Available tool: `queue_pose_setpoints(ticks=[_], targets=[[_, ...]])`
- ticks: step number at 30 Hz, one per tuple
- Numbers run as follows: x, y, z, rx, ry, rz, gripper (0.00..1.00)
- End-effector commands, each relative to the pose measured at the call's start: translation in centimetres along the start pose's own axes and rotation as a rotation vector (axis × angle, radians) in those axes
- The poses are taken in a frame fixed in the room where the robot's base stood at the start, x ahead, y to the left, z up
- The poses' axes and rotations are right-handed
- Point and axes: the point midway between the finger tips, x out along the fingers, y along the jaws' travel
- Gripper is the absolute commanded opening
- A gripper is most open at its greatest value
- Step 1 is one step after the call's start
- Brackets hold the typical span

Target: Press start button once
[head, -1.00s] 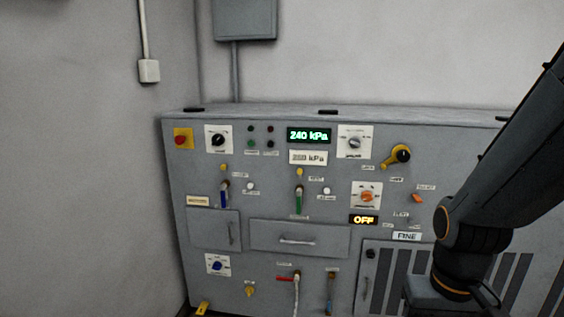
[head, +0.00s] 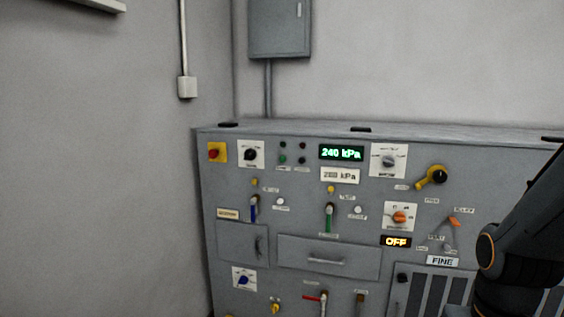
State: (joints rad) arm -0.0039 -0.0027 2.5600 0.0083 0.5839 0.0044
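The grey pump panel (head: 330,255) stands ahead, with buttons, knobs, levers and displays. A small pale round button (head: 447,247) sits at the right below a small label (head: 436,238); the label is too blurred to read surely as start. Other pale round buttons are at the left (head: 280,202) and centre (head: 358,209) of the panel. I cannot tell for certain which button is the start button. My arm covers the panel's right part. My gripper is outside the frame.
A green display (head: 341,153) reads 240 kPa. An amber display (head: 396,241) reads OFF. A red button on yellow (head: 215,152) is at the upper left.

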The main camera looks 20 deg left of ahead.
Motion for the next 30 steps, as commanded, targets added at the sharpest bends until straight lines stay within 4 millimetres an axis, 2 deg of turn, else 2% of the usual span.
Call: queue_pose_setpoints(ticks=[1, 3, 30], targets=[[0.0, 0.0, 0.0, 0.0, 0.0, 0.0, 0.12], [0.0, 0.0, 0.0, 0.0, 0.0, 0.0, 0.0], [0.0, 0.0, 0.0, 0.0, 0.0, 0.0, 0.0]])
